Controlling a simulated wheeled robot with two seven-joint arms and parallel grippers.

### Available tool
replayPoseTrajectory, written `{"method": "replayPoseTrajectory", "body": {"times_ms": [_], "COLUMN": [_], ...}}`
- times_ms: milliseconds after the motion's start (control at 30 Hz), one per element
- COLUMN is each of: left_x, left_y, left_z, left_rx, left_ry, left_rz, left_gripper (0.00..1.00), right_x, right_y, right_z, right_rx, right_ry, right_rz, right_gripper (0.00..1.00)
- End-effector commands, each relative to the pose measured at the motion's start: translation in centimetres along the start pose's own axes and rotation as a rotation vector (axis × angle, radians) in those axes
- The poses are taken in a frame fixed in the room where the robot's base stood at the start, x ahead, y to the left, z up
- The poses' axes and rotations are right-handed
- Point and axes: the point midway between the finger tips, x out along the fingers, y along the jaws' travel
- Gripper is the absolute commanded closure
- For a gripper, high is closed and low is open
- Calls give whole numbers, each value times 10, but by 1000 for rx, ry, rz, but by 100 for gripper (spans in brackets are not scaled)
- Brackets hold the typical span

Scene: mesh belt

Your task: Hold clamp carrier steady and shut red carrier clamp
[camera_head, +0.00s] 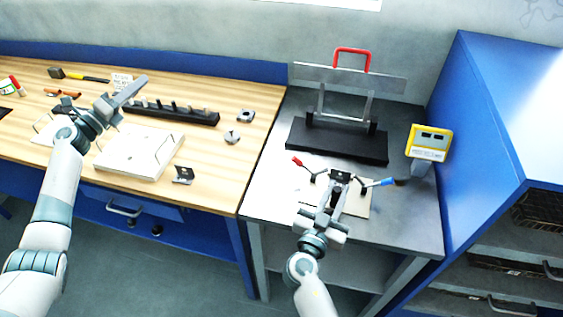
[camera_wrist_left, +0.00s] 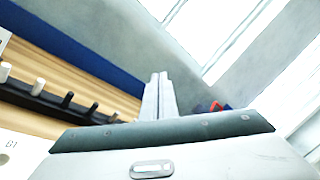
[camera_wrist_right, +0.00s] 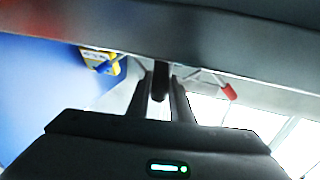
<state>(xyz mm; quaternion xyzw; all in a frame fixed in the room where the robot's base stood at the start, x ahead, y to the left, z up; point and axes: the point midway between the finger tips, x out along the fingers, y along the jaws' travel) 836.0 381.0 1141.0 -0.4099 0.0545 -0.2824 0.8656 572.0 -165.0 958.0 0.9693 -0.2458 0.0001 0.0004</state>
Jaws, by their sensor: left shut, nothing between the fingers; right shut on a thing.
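The clamp carrier (camera_head: 357,204) is a pale plate on the grey metal bench, partly hidden by my right arm. Its red carrier clamp (camera_head: 297,161) has its handle slanting outward to the upper left; the red handle also shows in the right wrist view (camera_wrist_right: 228,92). A blue-handled clamp (camera_head: 387,182) points outward on the right side. My right gripper (camera_head: 338,181) is shut on a dark upright part (camera_wrist_right: 159,82), which seems to be the carrier's grip. My left gripper (camera_head: 138,88) is shut and empty above the wooden table, well left of the carrier.
A black-based stand (camera_head: 335,142) with a red handle (camera_head: 352,50) stands behind the carrier. A yellow device (camera_head: 430,142) is at the right, beside a blue cabinet (camera_head: 505,110). The wooden table holds a white board (camera_head: 135,155), a black peg rack (camera_head: 175,112) and small parts.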

Motion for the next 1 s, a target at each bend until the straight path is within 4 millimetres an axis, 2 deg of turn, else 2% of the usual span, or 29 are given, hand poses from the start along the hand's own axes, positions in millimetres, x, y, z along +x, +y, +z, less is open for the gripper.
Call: {"method": "replayPoseTrajectory", "body": {"times_ms": [33, 100, 267, 300, 400, 500, 600, 700, 800, 1000], "left_x": [15, 29, 41, 40, 31, 17, 2, -9, -16, -18], "left_y": [-25, -54, -105, -108, -117, -125, -130, -134, -135, -136], "left_z": [-16, -45, -110, -140, -210, -265, -305, -330, -343, -346], "left_rx": [53, 126, 292, 294, 257, 236, 220, 210, 206, 204], "left_ry": [86, 215, 518, 598, 781, 943, 1072, 1159, 1205, 1216], "left_rz": [-47, -104, -204, -219, -252, -274, -286, -293, -294, -293], "left_gripper": [100, 100, 100, 100, 100, 100, 100, 100, 100, 100], "right_x": [0, 0, 0, 0, 0, 0, 0, 0, 0, 0], "right_y": [0, 0, 0, 0, 0, 0, 0, 0, 0, 0], "right_z": [0, 0, 0, 1, 0, 0, 0, 0, 0, 0], "right_rx": [0, 0, 0, 0, 0, 0, 0, 0, 0, 0], "right_ry": [0, 0, 0, 0, 0, 0, 0, 0, 0, 0], "right_rz": [1, 1, 1, 1, 1, 1, 1, 1, 1, 1], "right_gripper": [100, 100, 100, 100, 100, 100, 100, 100, 100, 100]}}
